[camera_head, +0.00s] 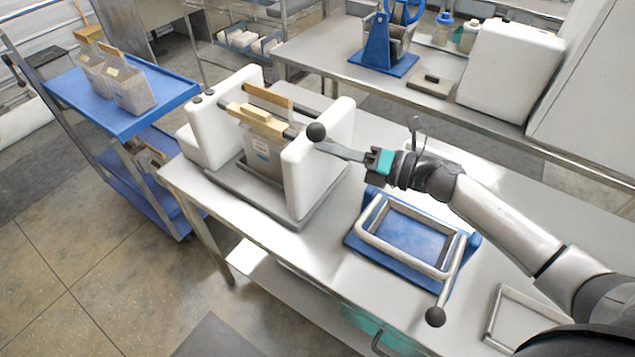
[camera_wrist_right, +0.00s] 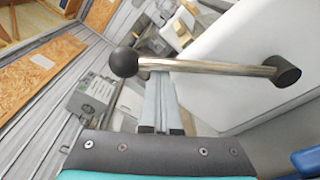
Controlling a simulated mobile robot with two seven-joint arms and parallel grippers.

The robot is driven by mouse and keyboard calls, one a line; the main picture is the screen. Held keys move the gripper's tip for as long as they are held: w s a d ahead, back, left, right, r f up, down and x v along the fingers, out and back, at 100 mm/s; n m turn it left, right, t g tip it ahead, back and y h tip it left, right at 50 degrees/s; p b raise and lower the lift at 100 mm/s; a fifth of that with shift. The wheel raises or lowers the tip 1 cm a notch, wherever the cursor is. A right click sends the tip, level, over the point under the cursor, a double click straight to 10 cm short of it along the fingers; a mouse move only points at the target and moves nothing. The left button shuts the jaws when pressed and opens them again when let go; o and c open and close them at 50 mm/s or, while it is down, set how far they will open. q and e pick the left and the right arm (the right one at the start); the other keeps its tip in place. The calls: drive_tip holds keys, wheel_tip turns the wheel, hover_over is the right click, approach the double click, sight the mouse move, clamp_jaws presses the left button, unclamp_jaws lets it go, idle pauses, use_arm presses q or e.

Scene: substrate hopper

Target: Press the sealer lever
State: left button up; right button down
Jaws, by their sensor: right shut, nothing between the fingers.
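The sealer (camera_head: 318,170) is a white two-sided machine on the steel table, with a filled bag (camera_head: 262,152) standing between its sides. Its lever shows in the wrist view as a metal rod (camera_wrist_right: 215,68) running from a dark hub (camera_wrist_right: 287,70) to a black ball knob (camera_wrist_right: 125,62). In the head view the knob (camera_head: 317,132) is at the top of the sealer's right side. My right gripper (camera_head: 326,148) is shut and empty, its fingertips close by the knob. In the wrist view the fingers (camera_wrist_right: 157,80) meet the rod beside the knob; contact is unclear. My left gripper is out of view.
A blue-based frame press (camera_head: 402,275) with its own ball-ended handle (camera_head: 435,316) sits right of the sealer. A blue cart (camera_head: 130,120) with bags stands left. A back bench (camera_head: 330,60) holds a blue stand (camera_head: 380,50) and a white box (camera_head: 510,65).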

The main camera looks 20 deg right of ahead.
use_arm(q)
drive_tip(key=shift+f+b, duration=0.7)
drive_tip(key=shift+b, duration=0.15)
use_arm(e)
drive_tip(key=w+d+r+m+y, duration=0.1)
drive_tip(key=w+d+r+m, duration=0.3)
drive_tip(key=w+d+m, duration=0.2)
drive_tip(key=shift+d+r+m, duration=0.2)
drive_tip(key=shift+d+m, duration=0.6)
drive_tip(key=shift+d, duration=0.1)
drive_tip(key=shift+d, duration=0.1)
